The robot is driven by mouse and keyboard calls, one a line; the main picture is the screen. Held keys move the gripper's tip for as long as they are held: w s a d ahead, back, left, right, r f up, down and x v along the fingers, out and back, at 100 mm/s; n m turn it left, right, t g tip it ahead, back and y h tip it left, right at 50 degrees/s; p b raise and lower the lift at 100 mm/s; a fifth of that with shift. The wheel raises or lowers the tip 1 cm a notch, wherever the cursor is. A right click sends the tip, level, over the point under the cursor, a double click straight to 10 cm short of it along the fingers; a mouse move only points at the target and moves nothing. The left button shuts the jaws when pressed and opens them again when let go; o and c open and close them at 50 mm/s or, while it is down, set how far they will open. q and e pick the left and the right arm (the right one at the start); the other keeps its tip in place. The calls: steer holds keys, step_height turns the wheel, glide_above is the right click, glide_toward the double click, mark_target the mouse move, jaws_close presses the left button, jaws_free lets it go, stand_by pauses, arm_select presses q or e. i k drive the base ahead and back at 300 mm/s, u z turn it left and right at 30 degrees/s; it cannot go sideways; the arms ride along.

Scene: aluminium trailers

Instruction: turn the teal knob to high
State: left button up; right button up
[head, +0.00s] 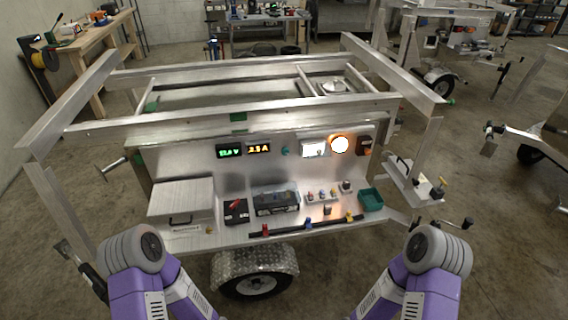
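The teal knob (285,151) is a small round knob on the upright aluminium panel of the trailer (190,150). It sits between the amber-lit display (258,149) and a white-faced lit meter (313,149). It is too small to read its setting or any marks around it. My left gripper (65,250) seems to be the dark shape at the lower left, outside the trailer and far from the knob; its fingers are too unclear to read. Nothing touches the knob.
A green-lit display (229,150) and a bright round lamp (340,145) share the panel. The shelf below holds a silver case (181,198), a black battery (275,199) and a teal bin (371,199). Frame rails (230,122) run above the panel.

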mark_target(285, 151)
steer(key=u, duration=1.9)
steer(key=i, duration=1)
steer(key=z, duration=1.5)
